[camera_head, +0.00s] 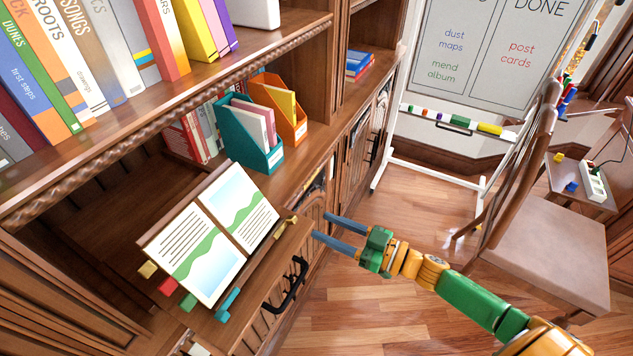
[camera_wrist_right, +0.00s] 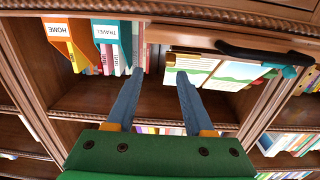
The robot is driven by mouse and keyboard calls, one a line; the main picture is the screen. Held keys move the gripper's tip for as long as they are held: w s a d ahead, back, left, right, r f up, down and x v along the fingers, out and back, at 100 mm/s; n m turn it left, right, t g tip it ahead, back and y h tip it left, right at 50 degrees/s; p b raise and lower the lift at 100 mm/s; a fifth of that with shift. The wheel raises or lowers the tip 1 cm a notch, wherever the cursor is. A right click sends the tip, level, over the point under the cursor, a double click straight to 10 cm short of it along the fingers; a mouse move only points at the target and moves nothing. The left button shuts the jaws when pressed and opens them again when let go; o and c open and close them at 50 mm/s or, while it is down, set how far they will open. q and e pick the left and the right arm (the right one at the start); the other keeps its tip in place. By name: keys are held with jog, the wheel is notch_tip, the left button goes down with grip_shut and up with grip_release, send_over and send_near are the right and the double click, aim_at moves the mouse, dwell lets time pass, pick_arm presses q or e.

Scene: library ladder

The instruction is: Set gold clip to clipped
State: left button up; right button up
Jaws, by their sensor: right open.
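An open book (camera_head: 222,240) with landscape pictures rests on a tilted wooden stand at the shelf. A small gold clip (camera_head: 287,224) sits at the right end of the stand's front ledge. It also shows in the right wrist view (camera_wrist_right: 170,59), beside the page edge; whether it is clipped is too small to tell. My right gripper (camera_head: 322,226) is open and empty, with its blue fingers pointing at the stand, a little right of the gold clip and apart from it. In the right wrist view, the open fingers (camera_wrist_right: 158,76) spread below the clip. My left gripper is not in view.
A teal clip (camera_head: 228,304) is at the ledge's near end. Yellow (camera_head: 147,269), red (camera_head: 167,286) and green (camera_head: 188,301) tabs stick out at the book's left. Teal (camera_head: 253,146) and orange (camera_head: 283,118) file holders stand behind. A chair (camera_head: 550,245) is right; floor between is free.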

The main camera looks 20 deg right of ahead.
aim_at(294, 218)
jog(key=a, duration=0.1)
jog(key=w+a+r, duration=0.1)
jog(key=a, duration=0.2)
jog(key=shift+w+r, duration=0.15)
jog(key=shift+w, duration=0.25)
jog(key=shift+w+a, duration=0.2)
jog(key=shift+a, duration=0.15)
jog(key=shift+w+a, duration=0.15)
jog(key=shift+w, duration=0.2)
jog(key=shift+w+f, duration=0.25)
jog(key=shift+w, duration=0.05)
jog(key=shift+w+f, duration=0.1)
jog(key=shift+c, duration=0.2)
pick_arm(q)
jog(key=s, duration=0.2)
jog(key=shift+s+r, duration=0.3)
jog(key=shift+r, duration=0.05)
pick_arm(e)
grip_shut()
